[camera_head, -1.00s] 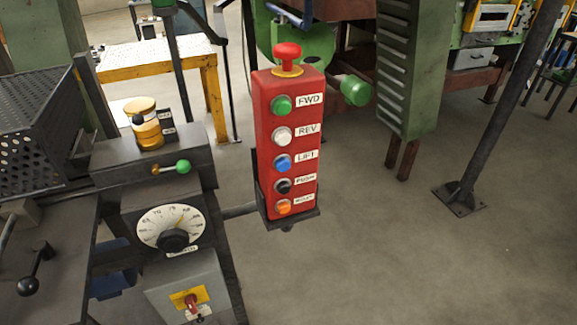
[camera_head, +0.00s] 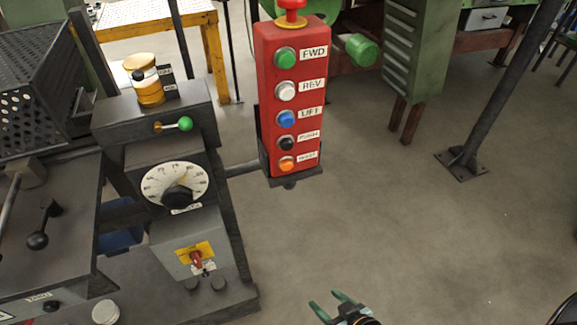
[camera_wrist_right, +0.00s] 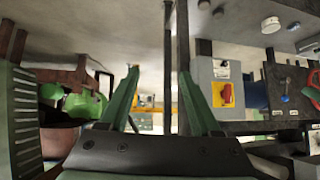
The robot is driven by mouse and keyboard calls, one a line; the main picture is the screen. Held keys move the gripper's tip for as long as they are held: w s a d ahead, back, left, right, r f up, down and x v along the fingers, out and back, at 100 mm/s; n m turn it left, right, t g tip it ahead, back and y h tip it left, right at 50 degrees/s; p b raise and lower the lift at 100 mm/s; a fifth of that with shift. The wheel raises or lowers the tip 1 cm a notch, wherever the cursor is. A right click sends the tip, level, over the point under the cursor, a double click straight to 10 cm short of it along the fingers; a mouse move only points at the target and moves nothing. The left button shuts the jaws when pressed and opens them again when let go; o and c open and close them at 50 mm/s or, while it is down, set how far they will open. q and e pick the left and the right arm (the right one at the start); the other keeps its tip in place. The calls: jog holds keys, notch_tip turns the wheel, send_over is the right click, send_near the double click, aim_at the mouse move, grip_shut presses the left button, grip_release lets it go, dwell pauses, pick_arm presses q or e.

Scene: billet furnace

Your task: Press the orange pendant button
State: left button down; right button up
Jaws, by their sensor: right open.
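The red pendant box (camera_head: 290,100) hangs upright in the upper middle of the head view. Its orange button (camera_head: 287,164) is the lowest in the column, beside a white label. Above it are a black button (camera_head: 287,143), a blue one (camera_head: 286,119), a white one (camera_head: 286,91) and a green one (camera_head: 285,57). My right gripper (camera_head: 333,301) is at the bottom edge of the head view, below and apart from the pendant. Its two green fingers are spread and empty, also in the right wrist view (camera_wrist_right: 160,85). My left gripper is not seen.
A grey control box with a red switch (camera_head: 196,257) and a dial (camera_head: 174,186) stand left of the pendant. A lever with a green knob (camera_head: 184,124) is above. A dark post (camera_head: 510,80) stands at the right. The floor between is clear.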

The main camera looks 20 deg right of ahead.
grip_shut()
dwell(1.4)
